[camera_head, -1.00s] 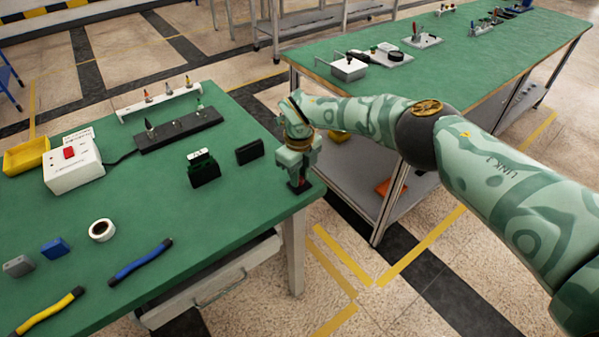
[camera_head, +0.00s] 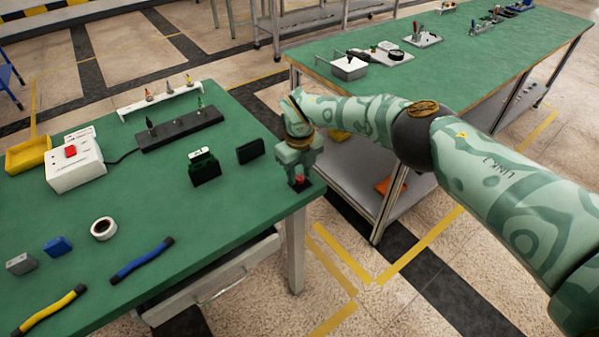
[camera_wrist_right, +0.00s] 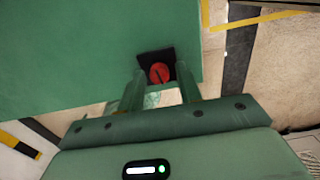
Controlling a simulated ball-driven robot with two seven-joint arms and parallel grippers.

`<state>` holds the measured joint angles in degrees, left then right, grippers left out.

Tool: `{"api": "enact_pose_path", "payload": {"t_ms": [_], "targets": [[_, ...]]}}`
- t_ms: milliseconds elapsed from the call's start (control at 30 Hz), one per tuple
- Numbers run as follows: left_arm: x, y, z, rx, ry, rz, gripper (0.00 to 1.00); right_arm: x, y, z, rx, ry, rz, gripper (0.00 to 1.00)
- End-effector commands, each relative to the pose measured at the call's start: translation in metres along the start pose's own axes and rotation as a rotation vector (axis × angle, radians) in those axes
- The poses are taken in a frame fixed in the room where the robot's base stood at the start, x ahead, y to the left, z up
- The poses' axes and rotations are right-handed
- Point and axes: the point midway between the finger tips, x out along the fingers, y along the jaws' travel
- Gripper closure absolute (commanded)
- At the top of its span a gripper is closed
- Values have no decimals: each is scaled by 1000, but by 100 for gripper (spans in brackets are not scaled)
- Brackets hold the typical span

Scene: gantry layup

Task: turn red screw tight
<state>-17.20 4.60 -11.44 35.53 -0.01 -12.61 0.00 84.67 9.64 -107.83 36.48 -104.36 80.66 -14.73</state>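The red screw (camera_wrist_right: 160,73) has a round head with a dark line across it and sits on a small black block (camera_wrist_right: 152,57) near the green table's corner. I cannot tell whether the fingertips reach down to the head's level. My left gripper is not in view.
The green table (camera_head: 240,215) also holds a black-and-green block (camera_head: 204,168), a dark block (camera_head: 250,151), a tape roll (camera_head: 103,229) and a white box with a red button (camera_head: 75,165). Beyond my right arm stands a second green table (camera_head: 440,70).

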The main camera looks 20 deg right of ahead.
Motion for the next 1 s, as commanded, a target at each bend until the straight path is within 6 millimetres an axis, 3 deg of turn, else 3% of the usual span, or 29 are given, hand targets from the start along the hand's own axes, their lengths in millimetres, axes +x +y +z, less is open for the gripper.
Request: {"api": "enact_pose_path", "payload": {"t_ms": [300, 433, 800, 1000], "targets": [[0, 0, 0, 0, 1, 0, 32, 0, 1, -1, -1, 3, 2, 57], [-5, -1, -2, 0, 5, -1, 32, -13, 1, -1, -1, 2, 1, 57], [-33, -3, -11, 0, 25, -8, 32, -109, 0, 0, 0, -1, 0, 57], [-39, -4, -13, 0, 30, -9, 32, -147, 0, 0, -1, 1, 0, 57]]}}
